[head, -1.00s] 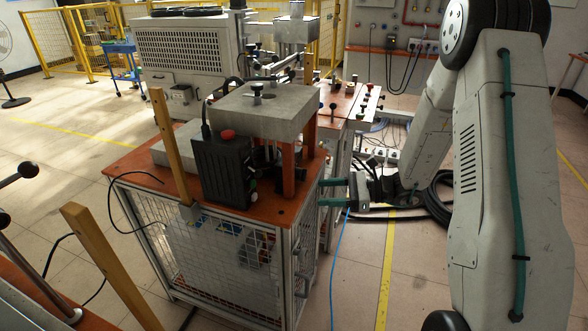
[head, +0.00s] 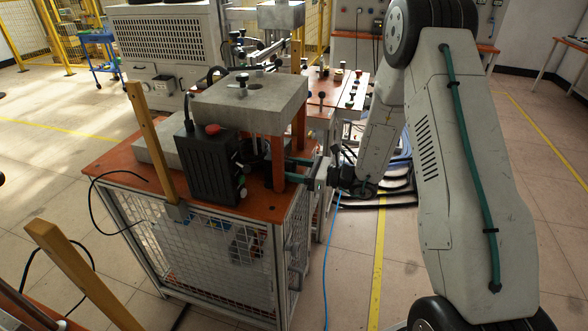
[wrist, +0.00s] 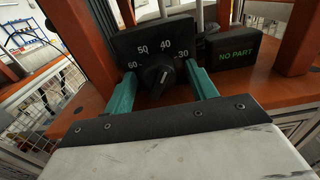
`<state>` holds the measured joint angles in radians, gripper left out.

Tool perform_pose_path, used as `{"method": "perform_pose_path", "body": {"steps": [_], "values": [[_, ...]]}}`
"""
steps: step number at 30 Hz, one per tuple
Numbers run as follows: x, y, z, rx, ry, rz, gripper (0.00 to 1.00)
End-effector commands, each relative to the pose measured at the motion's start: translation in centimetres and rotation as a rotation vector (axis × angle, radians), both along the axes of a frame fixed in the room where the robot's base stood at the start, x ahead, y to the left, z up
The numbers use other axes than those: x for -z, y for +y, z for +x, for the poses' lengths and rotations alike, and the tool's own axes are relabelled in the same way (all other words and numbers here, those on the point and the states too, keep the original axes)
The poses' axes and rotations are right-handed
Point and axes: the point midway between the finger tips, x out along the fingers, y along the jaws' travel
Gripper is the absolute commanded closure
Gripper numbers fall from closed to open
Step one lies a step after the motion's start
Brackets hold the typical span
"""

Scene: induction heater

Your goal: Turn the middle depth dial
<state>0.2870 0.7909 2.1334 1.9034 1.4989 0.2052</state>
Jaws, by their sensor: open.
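The depth dial is a black round knob (wrist: 158,78) on a dark scale plate (wrist: 155,42) marked 60, 50, 40 and 30, in the wrist view. A small white mark shows on the knob. My gripper (wrist: 160,70) is open, with one teal finger on each side of the knob; I cannot tell whether either finger touches it. In the head view my gripper (head: 296,169) reaches in from the right, beside an orange post under the grey block. The knob is hidden in that view.
A grey block (head: 250,100) on orange posts (head: 278,160) stands over the orange tabletop (head: 115,155). A black box with a red button (head: 212,129) stands in front. A display reading NO PART (wrist: 234,52) sits right of the dial. Open floor lies at right.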

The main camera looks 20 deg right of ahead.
Motion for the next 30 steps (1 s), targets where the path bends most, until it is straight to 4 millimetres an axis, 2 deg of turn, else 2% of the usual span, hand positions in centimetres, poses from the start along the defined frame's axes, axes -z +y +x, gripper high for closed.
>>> {"method": "perform_pose_path", "body": {"steps": [5, 10, 20, 30], "values": [[0.00, -0.09, 0.01, 0.001, 0.000, 0.000, 0.43], [0.00, -0.16, 0.00, 0.002, 0.000, 0.000, 0.87], [0.00, -0.25, -0.01, 0.003, -0.027, -0.019, 0.87], [0.00, -0.33, 0.02, 0.003, -0.191, -0.139, 0.87]]}}
